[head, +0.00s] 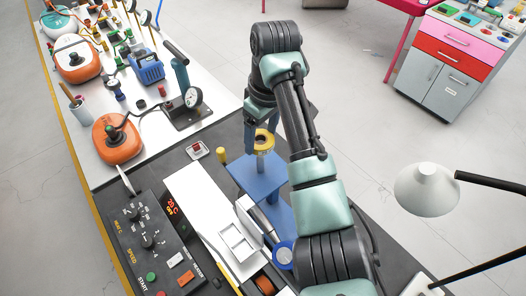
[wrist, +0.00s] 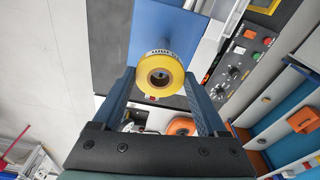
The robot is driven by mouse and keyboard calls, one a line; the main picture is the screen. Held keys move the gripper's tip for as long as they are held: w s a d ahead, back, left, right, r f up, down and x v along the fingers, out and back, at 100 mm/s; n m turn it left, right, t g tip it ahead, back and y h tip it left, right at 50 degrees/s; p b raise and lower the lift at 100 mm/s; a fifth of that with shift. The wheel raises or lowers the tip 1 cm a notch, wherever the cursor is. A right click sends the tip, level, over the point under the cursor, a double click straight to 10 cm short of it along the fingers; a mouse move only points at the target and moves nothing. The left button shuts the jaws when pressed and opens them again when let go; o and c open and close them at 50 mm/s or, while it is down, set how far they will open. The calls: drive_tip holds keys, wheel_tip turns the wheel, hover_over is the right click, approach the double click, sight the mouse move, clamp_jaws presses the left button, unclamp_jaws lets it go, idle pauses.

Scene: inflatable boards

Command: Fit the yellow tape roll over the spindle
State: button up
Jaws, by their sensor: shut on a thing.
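The yellow tape roll (head: 264,136) is held between the fingers of my gripper (head: 262,128), above a blue stand (head: 244,171). In the wrist view the roll (wrist: 160,57) sits between the two fingertips, its round hole facing the camera. Printed dark marks show on its rim. The blue stand (wrist: 150,28) lies behind the roll in the wrist view. I cannot clearly make out the spindle; the roll and my gripper cover the middle of the stand. I cannot tell whether the roll is around it.
A dark control panel (head: 150,240) with knobs and a white tray (head: 236,243) lie in front and left of the stand. A short yellow peg (head: 221,155) stands just left of it. An orange pump (head: 118,140) is farther left. A white lamp (head: 427,188) is at right.

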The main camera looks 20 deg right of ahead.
sight(262, 157)
drive_tip(key=f, duration=0.2)
drive_tip(key=s+f+p, duration=0.1)
drive_tip(key=f, duration=0.1)
drive_tip(key=shift+a+f, duration=0.1)
drive_tip(key=shift+a, duration=0.05)
drive_tip(key=shift+w+f+p, duration=0.15)
drive_tip(key=shift+f+p, duration=0.45)
drive_tip(key=shift+f, duration=1.7)
drive_tip(key=shift+f, duration=0.2)
drive_tip(key=o, duration=1.3)
drive_tip(key=shift+r, duration=0.15)
